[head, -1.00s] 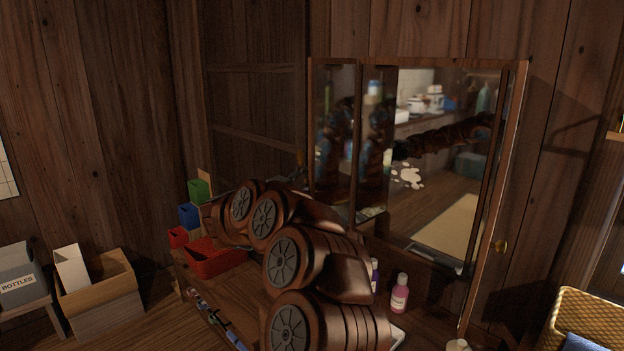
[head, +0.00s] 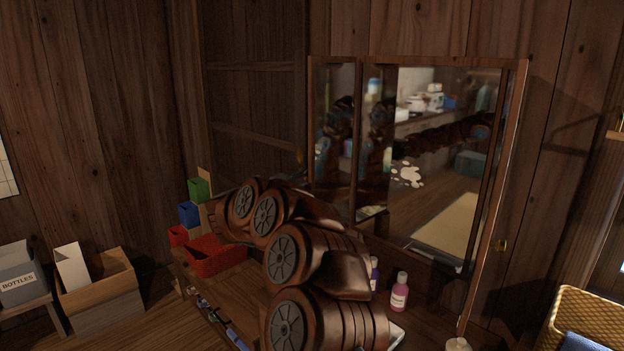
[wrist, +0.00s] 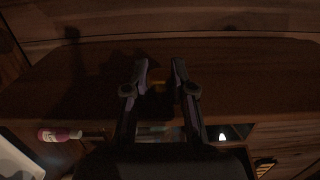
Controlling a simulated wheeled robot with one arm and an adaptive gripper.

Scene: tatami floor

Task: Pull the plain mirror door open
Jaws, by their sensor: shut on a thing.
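The mirror cabinet stands against the back wall, with a narrow mirror panel (head: 333,130) at left and a wide mirror panel (head: 440,160) bearing white blotches at right. The narrow panel shows no such blotches. In the head view the fingertips are hidden by my arm.
A pink bottle (head: 399,292) and a purple bottle (head: 374,273) stand on the wooden counter (head: 240,285) close to my arm. A red tray (head: 216,258) and small coloured bins (head: 189,214) are at its left. A wicker basket (head: 585,318) is at lower right.

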